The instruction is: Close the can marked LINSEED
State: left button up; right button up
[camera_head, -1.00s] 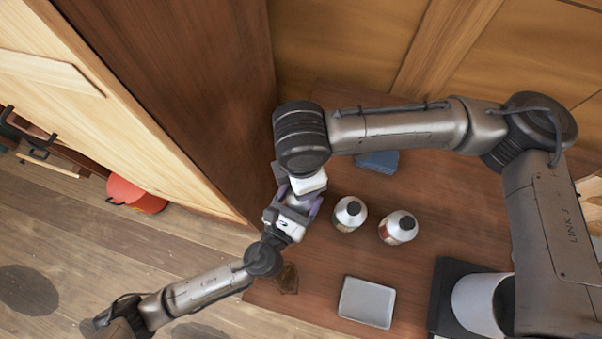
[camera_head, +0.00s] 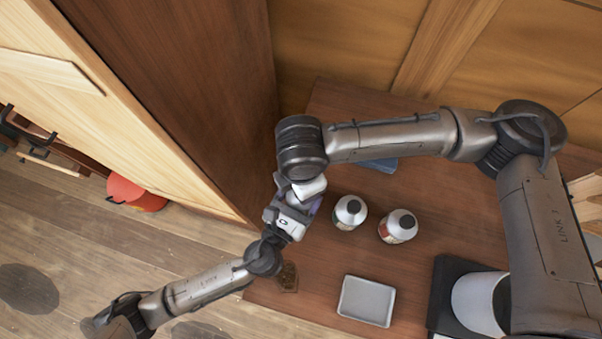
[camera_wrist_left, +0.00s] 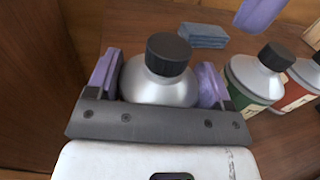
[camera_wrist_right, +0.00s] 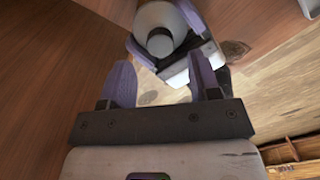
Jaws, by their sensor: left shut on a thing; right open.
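My left gripper (camera_head: 296,206) is shut on a silver can (camera_wrist_left: 150,90), seen in the left wrist view between its purple fingers. A black cap (camera_wrist_left: 168,52) sits on that can's neck; whether it is tight I cannot tell. The can's label is hidden, so I cannot read its name. In the right wrist view the held can (camera_wrist_right: 160,18) shows from above, beyond my right gripper (camera_wrist_right: 162,78). My right gripper is open and empty, close to the held can and apart from it. In the head view the grippers hide the can.
Two black-capped cans, one green-labelled (camera_head: 349,212) and one red-labelled (camera_head: 398,226), stand to the right. A grey tray (camera_head: 367,301) lies in front, a blue block (camera_head: 378,165) behind. A brown patch (camera_head: 287,277) is near the table's edge. A tall wooden panel (camera_head: 215,90) rises at left.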

jog(key=shift+f, duration=2.15)
jog(key=shift+c, duration=0.4)
jog(key=c, duration=0.9)
jog(key=o, duration=1.1)
jog(key=shift+r, duration=0.1)
notch_tip(320, 180, up, 12)
